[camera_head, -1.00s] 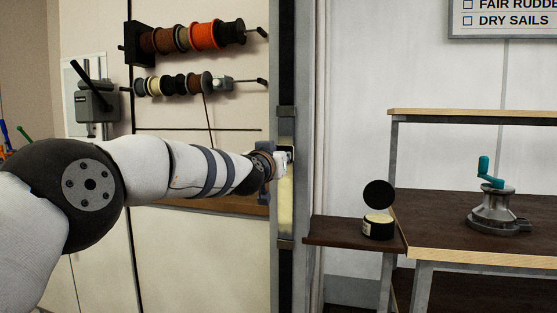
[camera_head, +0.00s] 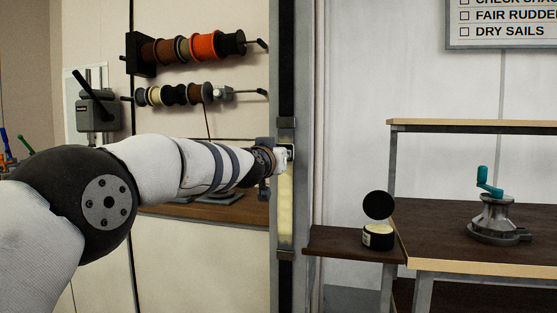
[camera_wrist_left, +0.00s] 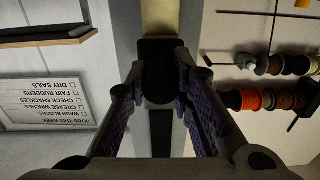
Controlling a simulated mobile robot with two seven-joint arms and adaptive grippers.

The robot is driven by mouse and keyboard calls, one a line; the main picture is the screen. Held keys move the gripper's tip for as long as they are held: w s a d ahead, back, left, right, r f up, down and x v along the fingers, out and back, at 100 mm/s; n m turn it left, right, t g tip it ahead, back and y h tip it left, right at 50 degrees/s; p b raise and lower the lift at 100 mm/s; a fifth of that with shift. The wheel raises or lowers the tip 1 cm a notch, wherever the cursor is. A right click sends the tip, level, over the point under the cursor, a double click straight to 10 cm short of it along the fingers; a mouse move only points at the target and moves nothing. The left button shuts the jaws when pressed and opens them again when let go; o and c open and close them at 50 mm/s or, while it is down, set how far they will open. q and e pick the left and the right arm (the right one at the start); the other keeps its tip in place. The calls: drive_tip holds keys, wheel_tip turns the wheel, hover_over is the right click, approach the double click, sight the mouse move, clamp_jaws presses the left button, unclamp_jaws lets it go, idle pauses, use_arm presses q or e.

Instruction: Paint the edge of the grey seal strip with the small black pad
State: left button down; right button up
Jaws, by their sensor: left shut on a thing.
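The seal strip (camera_head: 286,210) runs upright on a metal post between two grey clamps. Below my gripper its face is pale cream; a short light grey stretch (camera_head: 285,136) shows above, under the upper clamp. My left gripper (camera_head: 280,157) is at the upper part of this stretch. In the left wrist view, which is upside down, my left gripper (camera_wrist_left: 160,92) is shut on the small black pad (camera_wrist_left: 160,52). The pad lies over the strip, with cream strip (camera_wrist_left: 160,16) beyond it. Whether the pad touches is hard to tell. My right gripper is out of view.
An open black tin (camera_head: 378,236) of cream paste stands on a small dark shelf (camera_head: 345,243) to the right. A winch (camera_head: 495,218) with a teal handle stands on the bench. Spools (camera_head: 190,46) hang behind my arm. Free space lies before the post.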

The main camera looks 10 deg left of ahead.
use_arm(q)
drive_tip(key=shift+f, duration=0.1)
drive_tip(key=shift+r, duration=1.55)
drive_tip(key=shift+f, duration=0.1)
drive_tip(key=shift+f, duration=1.55)
wheel_tip(320, 180, down, 3)
